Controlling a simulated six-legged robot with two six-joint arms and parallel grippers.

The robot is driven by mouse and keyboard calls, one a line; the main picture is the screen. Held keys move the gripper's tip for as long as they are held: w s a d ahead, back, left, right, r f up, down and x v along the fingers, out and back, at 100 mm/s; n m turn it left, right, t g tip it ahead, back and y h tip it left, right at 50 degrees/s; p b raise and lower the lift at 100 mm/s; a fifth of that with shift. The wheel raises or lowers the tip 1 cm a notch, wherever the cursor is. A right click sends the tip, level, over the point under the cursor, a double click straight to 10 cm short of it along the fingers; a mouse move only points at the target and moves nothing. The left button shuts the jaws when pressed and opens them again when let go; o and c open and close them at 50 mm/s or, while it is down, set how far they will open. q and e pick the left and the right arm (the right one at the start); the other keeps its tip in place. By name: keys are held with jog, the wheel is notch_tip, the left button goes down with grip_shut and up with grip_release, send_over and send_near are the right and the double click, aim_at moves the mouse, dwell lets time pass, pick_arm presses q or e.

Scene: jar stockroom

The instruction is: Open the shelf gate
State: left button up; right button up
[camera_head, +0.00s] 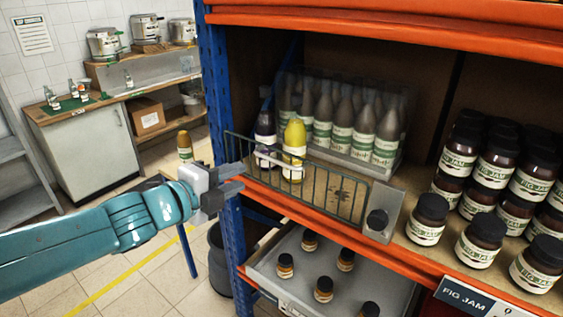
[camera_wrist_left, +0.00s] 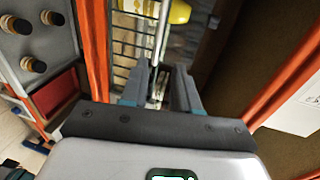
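The shelf gate (camera_head: 315,188) is a low grey wire panel along the front edge of the middle shelf. Its right end meets a metal plate with a dark round knob (camera_head: 378,220). The gate's wires also show in the left wrist view (camera_wrist_left: 128,45). My left gripper (camera_head: 230,179) is at the gate's left end, by the blue upright. In the left wrist view its two fingers (camera_wrist_left: 160,90) are apart, with a thin metal bar of the gate appearing between them. Whether they touch it cannot be told. My right gripper is out of view.
Behind the gate stand a yellow bottle (camera_head: 294,150), a dark bottle (camera_head: 265,138) and a clear crate (camera_head: 402,150) of bottles. Dark jam jars (camera_head: 479,242) fill the right. A drawer (camera_head: 272,273) with small jars juts out below.

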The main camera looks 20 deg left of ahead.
aim_at(278, 162)
pick_arm(q)
jog(key=x, duration=1.4)
jog(key=shift+w+d+b, duration=0.1)
jog(key=shift+w+b, duration=0.05)
jog(key=shift+b, duration=0.15)
jog(key=shift+f, duration=0.1)
grip_shut()
